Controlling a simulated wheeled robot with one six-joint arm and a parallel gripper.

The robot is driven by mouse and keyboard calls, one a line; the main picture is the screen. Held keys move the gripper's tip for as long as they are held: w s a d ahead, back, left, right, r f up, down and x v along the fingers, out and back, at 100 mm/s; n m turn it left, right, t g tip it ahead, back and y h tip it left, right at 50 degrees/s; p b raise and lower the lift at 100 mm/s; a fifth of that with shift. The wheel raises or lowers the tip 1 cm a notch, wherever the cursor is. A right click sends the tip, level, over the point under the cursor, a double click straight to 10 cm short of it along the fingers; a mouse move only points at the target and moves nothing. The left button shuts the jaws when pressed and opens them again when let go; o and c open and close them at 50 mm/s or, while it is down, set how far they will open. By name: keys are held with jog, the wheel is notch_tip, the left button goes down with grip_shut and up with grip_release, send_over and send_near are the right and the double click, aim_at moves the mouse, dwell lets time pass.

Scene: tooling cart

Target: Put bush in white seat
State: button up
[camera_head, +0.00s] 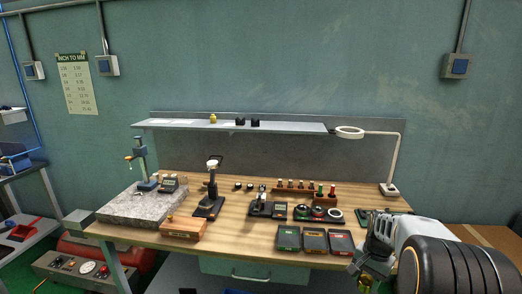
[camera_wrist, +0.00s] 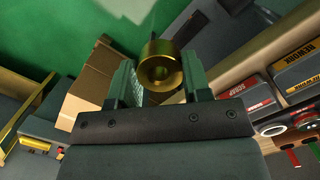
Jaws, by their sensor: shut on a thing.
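In the wrist view, a brass bush (camera_wrist: 163,66), a short cylinder with a hole through it, sits between the two fingers of my gripper (camera_wrist: 160,85), which is shut on it. In the head view, my gripper (camera_head: 366,268) is at the lower right, beyond the front right part of the bench; the bush is hard to make out there. A white ring (camera_head: 335,212), which looks like the white seat, lies on the bench to the upper left of my gripper, beside two dark round seats (camera_head: 310,210). My gripper is well apart from it.
Green (camera_head: 289,238), orange (camera_head: 314,240) and red (camera_head: 340,241) trays line the bench's front edge near my gripper. A rack of small pegs (camera_head: 305,187) stands behind the seats. A ring lamp (camera_head: 349,132) overhangs the back right. A microscope-like stand (camera_head: 210,190) is farther left.

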jog(key=a+f+n, duration=0.4)
jog(key=a+f, duration=0.3)
jog(key=f, duration=0.2)
jog(key=a+f+n+h, duration=0.1)
jog(key=a+f+n, duration=0.4)
jog(key=f, duration=0.4)
jog(key=shift+s+a+f, duration=0.15)
jog(key=shift+s+a, duration=0.05)
jog(key=shift+a, duration=0.65)
